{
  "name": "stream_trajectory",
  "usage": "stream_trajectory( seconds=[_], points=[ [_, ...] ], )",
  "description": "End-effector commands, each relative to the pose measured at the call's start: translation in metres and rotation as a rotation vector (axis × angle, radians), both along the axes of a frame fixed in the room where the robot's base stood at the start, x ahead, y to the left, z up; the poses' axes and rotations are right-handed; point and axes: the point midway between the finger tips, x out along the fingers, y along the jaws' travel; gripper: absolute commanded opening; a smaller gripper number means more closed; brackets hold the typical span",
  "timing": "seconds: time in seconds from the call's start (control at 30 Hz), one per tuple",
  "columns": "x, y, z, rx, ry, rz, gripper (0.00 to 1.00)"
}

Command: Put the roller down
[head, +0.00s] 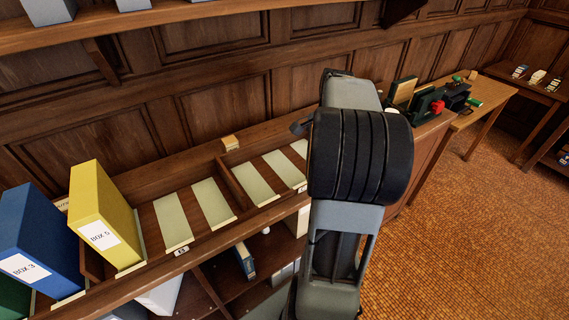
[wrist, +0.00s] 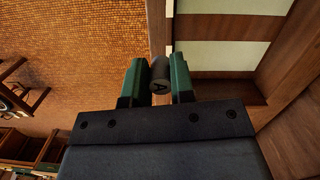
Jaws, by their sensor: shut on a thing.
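The roller (wrist: 160,78) shows in the wrist view as a short dark grey cylinder, its end marked with a letter A. My gripper (wrist: 159,67) has its green fingers shut on it from both sides. In that view the roller overlaps the edge between the orange floor and the wooden shelf top. I cannot tell how high it is above the wood or whether it touches. In the head view my arm blocks the middle, and I cannot make out the gripper or the roller there.
The long wooden shelf (head: 148,222) has pale strips (head: 212,203) between dividers. A yellow box (head: 101,217) and a blue box (head: 38,240) stand at its left. A small wooden block (head: 230,143) sits on the back ledge. A table (head: 490,99) stands right; orange floor (head: 470,230) is open.

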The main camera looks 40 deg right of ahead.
Motion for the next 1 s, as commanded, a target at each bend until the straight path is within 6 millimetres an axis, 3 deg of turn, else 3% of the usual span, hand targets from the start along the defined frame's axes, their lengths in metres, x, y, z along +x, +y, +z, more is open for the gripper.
stream_trajectory(
  seconds=[0.2,0.4,0.77,1.0],
  points=[
    [0.048,0.023,-0.024,0.002,0.004,-0.003,0.00],
    [0.070,0.035,-0.057,0.002,0.003,-0.007,0.00],
    [0.088,0.044,-0.079,0.001,0.002,-0.006,0.00],
    [0.091,0.046,-0.109,0.001,0.002,-0.007,0.00]
  ],
)
